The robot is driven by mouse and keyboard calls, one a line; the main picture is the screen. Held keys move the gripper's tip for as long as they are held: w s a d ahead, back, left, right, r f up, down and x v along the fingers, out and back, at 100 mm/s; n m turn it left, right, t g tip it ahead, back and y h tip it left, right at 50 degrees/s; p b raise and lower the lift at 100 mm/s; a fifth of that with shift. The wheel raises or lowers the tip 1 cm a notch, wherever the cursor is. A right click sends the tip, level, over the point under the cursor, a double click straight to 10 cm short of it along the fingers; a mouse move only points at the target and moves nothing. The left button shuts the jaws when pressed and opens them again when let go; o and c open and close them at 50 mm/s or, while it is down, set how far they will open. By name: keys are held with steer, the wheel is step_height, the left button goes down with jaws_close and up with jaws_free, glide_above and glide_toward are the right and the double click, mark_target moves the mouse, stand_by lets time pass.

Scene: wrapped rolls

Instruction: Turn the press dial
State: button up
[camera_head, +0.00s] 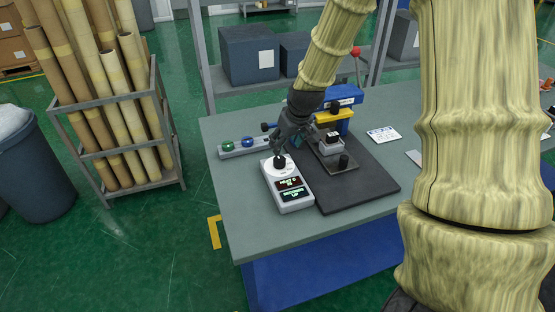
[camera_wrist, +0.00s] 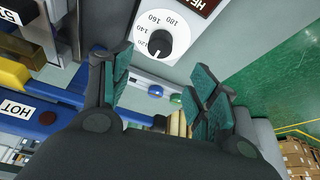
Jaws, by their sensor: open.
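The press dial is a black knob (camera_head: 279,162) on a white round scale, at the far end of a light grey control box (camera_head: 290,190) on the bench. In the wrist view the knob (camera_wrist: 158,43) shows beside the numbers 120 to 180, with a small white mark on it. My gripper (camera_head: 281,150) is just above the dial, tilted down. In the wrist view my gripper (camera_wrist: 163,82) is open with two green-padded fingers apart and nothing between them. The knob lies beyond the fingertips, and no contact shows. The blue press (camera_head: 343,97) stands behind, partly hidden by my arm.
A dark mat (camera_head: 365,190) lies right of the control box. A strip with green and blue buttons (camera_head: 238,146) lies to the left. A white card (camera_head: 384,135) is at right. A rack of tall rolls (camera_head: 130,100) and a bin (camera_head: 38,165) stand left of the bench (camera_head: 232,190).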

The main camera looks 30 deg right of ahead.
mark_target(279, 159)
steer(key=shift+p+x, duration=1.4)
steer(key=shift+x, duration=3.85)
steer(key=shift+s, duration=0.1)
steer(key=c, duration=1)
